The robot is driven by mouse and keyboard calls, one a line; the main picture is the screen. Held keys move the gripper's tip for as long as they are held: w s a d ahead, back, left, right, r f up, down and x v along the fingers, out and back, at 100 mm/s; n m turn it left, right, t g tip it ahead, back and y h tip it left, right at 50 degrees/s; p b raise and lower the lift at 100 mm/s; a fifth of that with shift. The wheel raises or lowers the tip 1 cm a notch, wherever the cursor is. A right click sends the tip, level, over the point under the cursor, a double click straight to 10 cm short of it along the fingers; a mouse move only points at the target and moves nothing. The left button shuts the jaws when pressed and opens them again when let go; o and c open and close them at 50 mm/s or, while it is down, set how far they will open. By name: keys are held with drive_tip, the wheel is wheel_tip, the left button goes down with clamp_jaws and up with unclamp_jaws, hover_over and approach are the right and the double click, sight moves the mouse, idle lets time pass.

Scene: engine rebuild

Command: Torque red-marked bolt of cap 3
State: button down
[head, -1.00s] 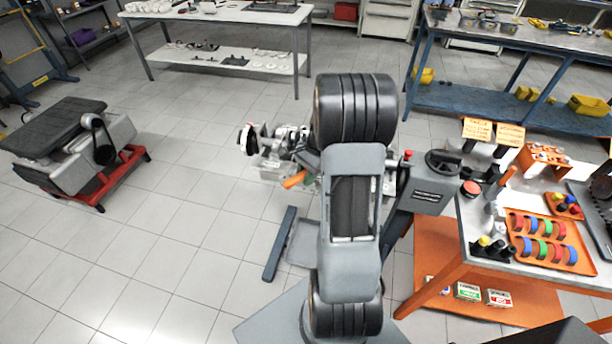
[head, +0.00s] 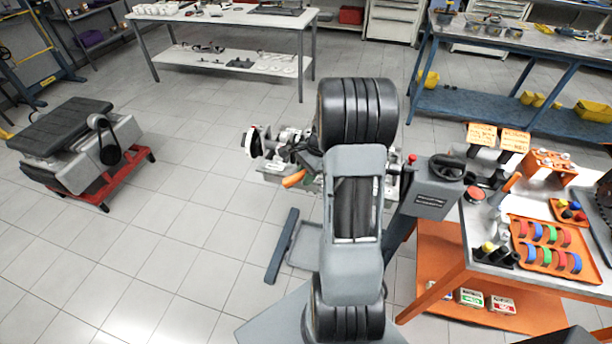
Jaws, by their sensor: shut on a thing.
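The engine (head: 276,162) is on a stand in the middle, with a dark round end piece (head: 251,142) at its left. My own arm stands in front and covers its right part. Cap 3 and its red-marked bolt cannot be made out. My gripper is hidden behind my arm. An orange handle (head: 294,178) sticks out to the left of my arm, in front of the engine; what holds its other end is hidden.
A grey box with a black handwheel (head: 444,166) stands right of my arm. An orange bench (head: 430,262) with a tray of coloured half-rings (head: 546,233) is at the right. A grey lift on a red frame (head: 107,186) stands left. Floor between is clear.

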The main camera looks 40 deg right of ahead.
drive_tip(key=shift+w, duration=0.15)
drive_tip(key=shift+w+d+m, duration=0.1)
drive_tip(key=shift+w+m, duration=0.4)
drive_tip(key=shift+w, duration=0.2)
drive_tip(key=shift+w+t, duration=0.3)
drive_tip(key=shift+w+d+m+p, duration=0.15)
drive_tip(key=shift+w+m+p, duration=0.25)
drive_tip(key=shift+w+m, duration=0.2)
drive_tip(key=shift+w+d+m+t+p, duration=0.2)
drive_tip(key=shift+w+m+p, duration=0.2)
drive_tip(key=shift+w, duration=0.2)
drive_tip(key=shift+w+d+m+t+p, duration=0.15)
drive_tip(key=shift+w+m+t+p, duration=0.1)
drive_tip(key=shift+w+m, duration=0.25)
drive_tip(key=shift+w+d+m+t+p, duration=0.2)
drive_tip(key=shift+w+m+p, duration=0.15)
drive_tip(key=shift+w, duration=0.35)
idle(4.4)
